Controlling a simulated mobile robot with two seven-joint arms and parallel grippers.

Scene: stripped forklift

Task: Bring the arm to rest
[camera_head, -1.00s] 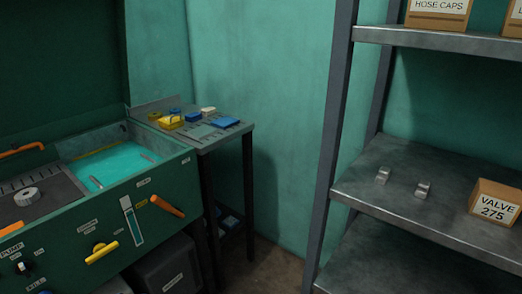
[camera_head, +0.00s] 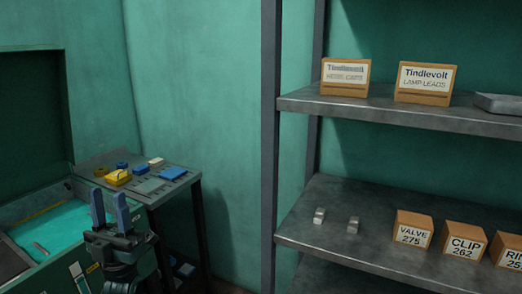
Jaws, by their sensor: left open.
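My left gripper (camera_head: 110,212) is in the lower left of the head view. Its two blue-grey fingers point up and stand apart with nothing between them. It is in front of the green machine and the small side table (camera_head: 196,178), and hides part of both. My right gripper is not in the view.
The side table carries a yellow item (camera_head: 118,177), a blue item (camera_head: 173,173) and other small pieces. The green machine (camera_head: 52,272) has a teal-lit basin. A metal shelf (camera_head: 330,232) at right holds two small metal blocks and labelled boxes, including VALVE 275 (camera_head: 412,236).

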